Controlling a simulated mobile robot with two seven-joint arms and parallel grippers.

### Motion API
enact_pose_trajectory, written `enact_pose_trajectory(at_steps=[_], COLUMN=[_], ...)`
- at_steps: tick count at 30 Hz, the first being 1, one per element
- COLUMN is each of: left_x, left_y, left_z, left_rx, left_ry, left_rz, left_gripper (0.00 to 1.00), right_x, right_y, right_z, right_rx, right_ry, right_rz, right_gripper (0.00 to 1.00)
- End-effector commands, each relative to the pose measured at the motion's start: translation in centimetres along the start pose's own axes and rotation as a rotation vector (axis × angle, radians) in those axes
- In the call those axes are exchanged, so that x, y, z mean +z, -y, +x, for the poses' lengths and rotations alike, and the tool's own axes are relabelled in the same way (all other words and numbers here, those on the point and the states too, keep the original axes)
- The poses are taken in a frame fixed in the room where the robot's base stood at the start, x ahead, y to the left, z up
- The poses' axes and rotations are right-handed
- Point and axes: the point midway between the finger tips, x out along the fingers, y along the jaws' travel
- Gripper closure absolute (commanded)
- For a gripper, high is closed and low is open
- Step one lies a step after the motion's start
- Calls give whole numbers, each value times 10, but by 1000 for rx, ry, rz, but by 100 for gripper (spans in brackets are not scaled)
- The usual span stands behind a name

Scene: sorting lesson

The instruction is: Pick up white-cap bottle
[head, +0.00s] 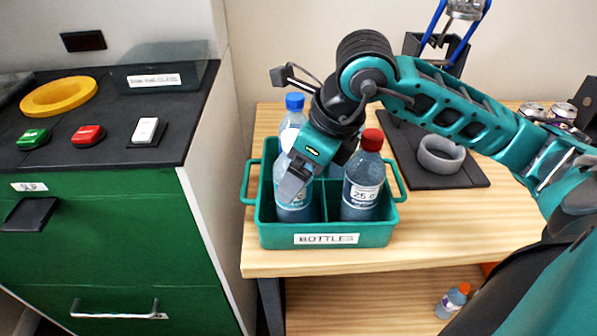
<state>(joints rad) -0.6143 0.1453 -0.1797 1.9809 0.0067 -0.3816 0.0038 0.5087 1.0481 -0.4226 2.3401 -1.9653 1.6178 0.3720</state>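A teal crate (377,237) labelled BOTTLES stands on the wooden table. A bottle (294,213) is in its front left compartment; its cap is hidden behind my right gripper, so I cannot see the cap's colour. My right gripper (291,186) reaches down over this bottle's upper part from the right. Whether its fingers are closed on the bottle cannot be told. A blue-cap bottle (293,122) stands behind, and a red-cap bottle (362,190) stands in the right part of the crate. No white cap is visible. My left gripper is not in view.
A black mat (402,145) with a grey ring (441,157) lies right of the crate. Cans (532,110) stand at the far right. A small orange-cap bottle (453,301) is on the lower shelf. A green cabinet (110,240) with a yellow ring (60,97) stands left.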

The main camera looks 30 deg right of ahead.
Motion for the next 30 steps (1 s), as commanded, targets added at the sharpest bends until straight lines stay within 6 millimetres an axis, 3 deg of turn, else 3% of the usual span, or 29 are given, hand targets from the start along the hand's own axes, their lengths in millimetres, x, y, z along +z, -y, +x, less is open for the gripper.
enact_pose_trajectory(at_steps=[2,15,25,30], left_x=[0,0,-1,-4], left_y=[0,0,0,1], left_z=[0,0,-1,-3], left_rx=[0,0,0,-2], left_ry=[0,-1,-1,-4], left_rz=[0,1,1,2], left_gripper=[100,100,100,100], right_x=[0,0,2,9], right_y=[0,0,0,1], right_z=[0,0,-4,-20], right_rx=[0,-1,-1,-2], right_ry=[0,0,2,5], right_rz=[0,0,0,0], right_gripper=[21,63,63,63])
